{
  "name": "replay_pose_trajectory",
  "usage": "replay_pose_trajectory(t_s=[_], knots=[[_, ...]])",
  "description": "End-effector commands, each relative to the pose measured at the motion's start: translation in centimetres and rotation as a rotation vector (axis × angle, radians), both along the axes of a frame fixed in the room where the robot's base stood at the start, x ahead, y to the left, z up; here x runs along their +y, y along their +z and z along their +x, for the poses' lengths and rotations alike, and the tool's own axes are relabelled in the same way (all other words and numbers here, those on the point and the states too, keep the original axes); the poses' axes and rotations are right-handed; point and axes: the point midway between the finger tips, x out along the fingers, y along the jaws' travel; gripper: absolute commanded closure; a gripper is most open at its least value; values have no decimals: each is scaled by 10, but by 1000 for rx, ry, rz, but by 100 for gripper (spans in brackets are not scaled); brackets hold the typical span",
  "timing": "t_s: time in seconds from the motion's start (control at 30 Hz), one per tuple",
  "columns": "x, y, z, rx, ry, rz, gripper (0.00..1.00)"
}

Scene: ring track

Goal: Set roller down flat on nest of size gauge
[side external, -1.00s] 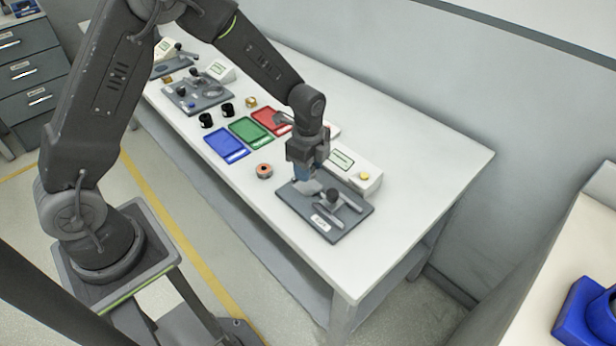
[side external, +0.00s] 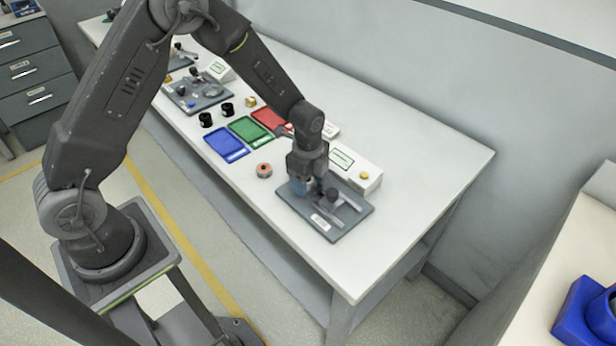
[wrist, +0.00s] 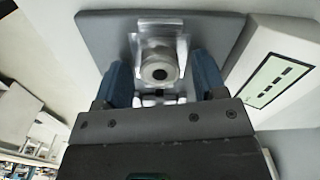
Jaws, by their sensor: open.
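The size gauge (side external: 322,228) is a dark grey plate with a black-knobbed lever, near the table's front edge; it also shows in the wrist view (wrist: 103,30). My gripper (side external: 303,188) is low over the plate's left part. In the wrist view my gripper (wrist: 161,78) has its blue fingers apart, one on each side of a grey roller (wrist: 158,54) with a dark centre. The roller sits at the nest with its round face toward the camera and looks flat. Its underside is hidden. In the side view my gripper hides it.
A white box (side external: 357,172) with a display and yellow button stands right behind the gauge. An orange-topped ring (side external: 264,170) lies left of it. Blue (side external: 226,142), green (side external: 250,129) and red (side external: 269,118) trays are farther left. The table's right end is clear.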

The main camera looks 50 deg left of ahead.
Motion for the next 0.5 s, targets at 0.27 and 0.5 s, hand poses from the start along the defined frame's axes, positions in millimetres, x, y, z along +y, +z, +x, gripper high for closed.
replay_pose_trajectory(t_s=[0.27, 0.5], knots=[[0, 6, 0, -2, 0, 0, 36], [0, 48, 1, -6, 0, 0, 36]])
